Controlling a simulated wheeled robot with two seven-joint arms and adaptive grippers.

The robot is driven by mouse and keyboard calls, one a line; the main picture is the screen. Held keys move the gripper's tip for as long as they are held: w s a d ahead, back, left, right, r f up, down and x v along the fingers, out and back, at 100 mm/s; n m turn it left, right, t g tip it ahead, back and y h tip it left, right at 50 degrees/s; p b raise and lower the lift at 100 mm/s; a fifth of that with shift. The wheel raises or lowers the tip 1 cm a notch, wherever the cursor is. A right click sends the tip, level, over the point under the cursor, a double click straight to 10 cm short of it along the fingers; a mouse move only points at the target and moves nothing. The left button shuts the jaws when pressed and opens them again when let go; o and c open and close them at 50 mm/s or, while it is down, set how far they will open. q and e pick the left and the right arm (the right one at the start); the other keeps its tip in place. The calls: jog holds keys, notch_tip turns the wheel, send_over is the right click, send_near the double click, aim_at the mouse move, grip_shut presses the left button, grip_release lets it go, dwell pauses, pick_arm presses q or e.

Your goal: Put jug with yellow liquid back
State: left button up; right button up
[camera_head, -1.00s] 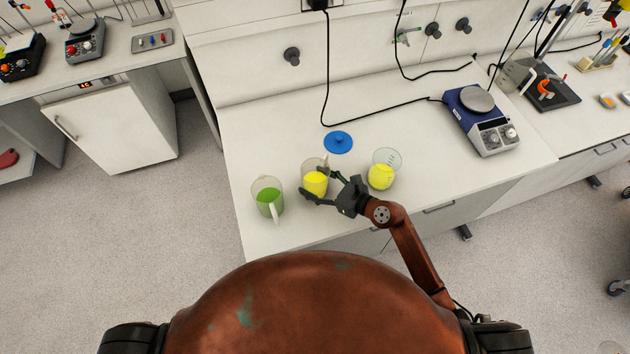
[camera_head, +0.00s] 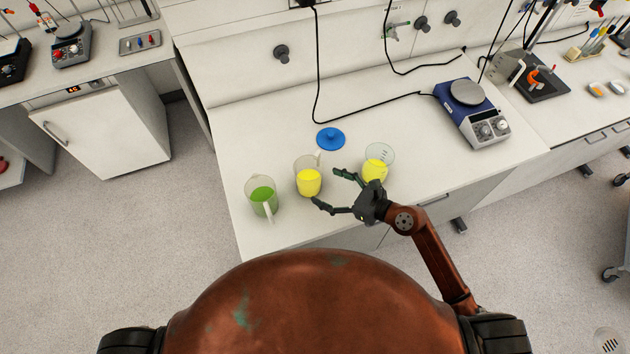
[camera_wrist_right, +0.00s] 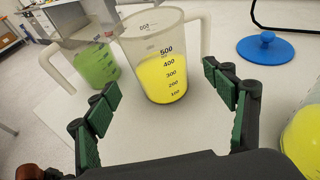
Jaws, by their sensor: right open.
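A clear jug with yellow liquid (camera_head: 308,182) stands upright on the white bench, between the green jug and a second yellow container. In the right wrist view the jug (camera_wrist_right: 163,77) stands ahead of the open fingers, with its handle toward the right. My right gripper (camera_head: 325,189) is open and empty, just to the right of the jug and apart from it; its fingers also show in the right wrist view (camera_wrist_right: 165,112). A second vessel with yellow liquid (camera_head: 376,167) stands behind my right gripper, partly hidden by it. My left gripper is not in view.
A jug with green liquid (camera_head: 262,199) stands at the left, near the bench's front edge. A blue lid (camera_head: 330,138) lies behind the jugs. A blue hotplate device (camera_head: 472,112) stands at the right. The bench middle (camera_head: 400,125) is clear, with a black cable at the back.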

jog(key=shift+v, duration=2.1)
